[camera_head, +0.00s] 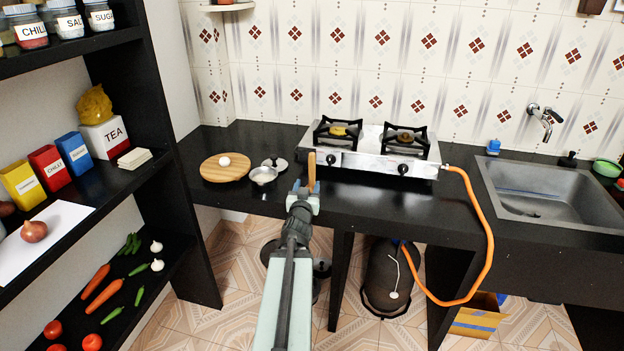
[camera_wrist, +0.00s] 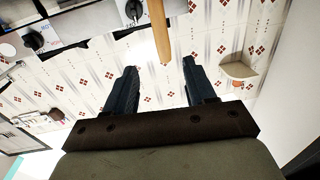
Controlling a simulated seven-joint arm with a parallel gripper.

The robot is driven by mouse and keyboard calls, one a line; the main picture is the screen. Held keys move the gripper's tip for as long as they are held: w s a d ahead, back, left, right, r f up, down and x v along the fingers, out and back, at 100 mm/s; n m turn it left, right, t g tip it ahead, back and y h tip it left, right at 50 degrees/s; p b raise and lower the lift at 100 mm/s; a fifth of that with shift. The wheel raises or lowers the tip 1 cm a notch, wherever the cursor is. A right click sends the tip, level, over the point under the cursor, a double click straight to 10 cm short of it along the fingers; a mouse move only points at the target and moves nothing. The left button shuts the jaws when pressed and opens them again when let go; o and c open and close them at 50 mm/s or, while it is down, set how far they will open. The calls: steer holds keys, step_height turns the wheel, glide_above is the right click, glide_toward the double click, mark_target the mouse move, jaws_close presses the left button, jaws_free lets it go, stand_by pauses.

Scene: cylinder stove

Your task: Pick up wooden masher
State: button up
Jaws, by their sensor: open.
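The wooden masher (camera_head: 312,168) shows in the head view as an upright, light-brown stick just beyond my gripper (camera_head: 304,189), at the counter's front part. In the wrist view a wooden stick of the masher (camera_wrist: 159,30) comes in from the top edge. Its end lies in line with the gap between the two dark fingers of my gripper (camera_wrist: 159,68). The fingers are apart and the gripper is open. I cannot tell how deep the stick lies between them. The masher's lower part is hidden behind my gripper in the head view.
A steel pan (camera_head: 263,176) and a round wooden board (camera_head: 226,172) lie left on the black counter. The gas stove (camera_head: 370,158) stands behind right, with an orange hose (camera_head: 487,235). A black shelf (camera_head: 150,90) stands left. Counter between stove and sink (camera_head: 505,187) is clear.

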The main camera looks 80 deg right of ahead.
mark_target(312, 166)
steer(key=d, duration=0.5)
steer(key=w+d, duration=0.1)
steer(key=d, duration=0.1)
steer(key=shift+d+f, duration=0.1)
steer(key=shift+d, duration=0.25)
steer(key=shift+w+d, duration=0.2)
steer(key=shift+d, duration=1.35)
steer(key=shift+w+d, duration=0.2)
steer(key=shift+d, duration=1.3)
steer(key=shift+r, duration=0.2)
steer(key=c, duration=1)
steer(key=shift+r, duration=0.1)
